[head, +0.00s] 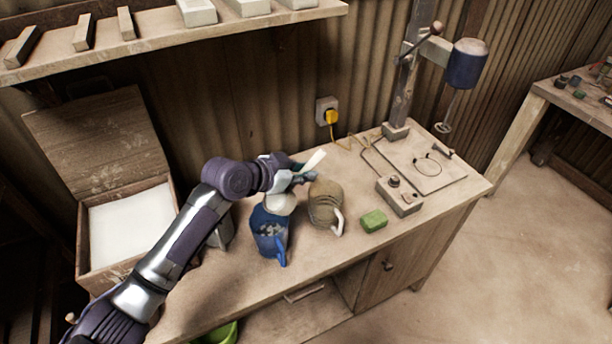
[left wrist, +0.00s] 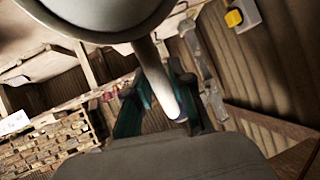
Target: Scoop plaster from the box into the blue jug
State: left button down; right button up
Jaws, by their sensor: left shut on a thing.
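The wooden plaster box (head: 85,225) stands open at the left, its lid tilted back, with flat white plaster (head: 130,222) inside. The blue jug (head: 268,243) stands upright on the bench, with pale lumpy matter in its mouth. My left gripper (head: 298,175) is shut on the scoop's pale handle (head: 314,160), above and slightly right of the jug. The scoop's whitish bowl (head: 281,205) hangs over the jug's mouth and partly covers it. In the left wrist view the bowl (left wrist: 100,8) is at the top, its inside hidden. My right gripper is out of view.
A brownish jug (head: 325,204) with a white handle stands close right of the blue jug. A green block (head: 374,220), a control box (head: 399,196) and a mixer stand (head: 396,130) are farther right. A shelf (head: 150,38) hangs above. The bench front is clear.

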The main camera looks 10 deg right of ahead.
pick_arm(q)
jog(key=shift+s+a+r+t+h+b, duration=0.15)
jog(key=shift+a+t+h+b, duration=0.3)
jog(key=shift+b, duration=1.05)
jog(key=shift+s+a+r+t+h+b, duration=0.15)
jog(key=shift+a+h+b, duration=0.45)
jog(key=shift+b, duration=0.9)
jog(key=shift+s+a+r+n+h+b, duration=0.15)
jog(key=shift+a+n+h+b, duration=0.25)
jog(key=shift+b, duration=0.6)
jog(key=shift+s+a+r+n+t+h+b, duration=0.2)
jog(key=shift+a+r+t+h+b, duration=0.4)
jog(key=shift+b, duration=1.7)
jog(key=shift+s+a+r+n+t+h+b, duration=0.1)
jog(key=shift+s+a+r+t+h+b, duration=0.5)
jog(key=shift+b, duration=1.75)
jog(key=shift+a+r+n+t+h+b, duration=0.1)
jog(key=shift+a+r+t+h+b, duration=0.25)
jog(key=shift+a+h+b, duration=1.25)
jog(key=shift+d+y+b, duration=0.7)
jog(key=shift+y, duration=0.05)
jog(key=shift+r, duration=0.15)
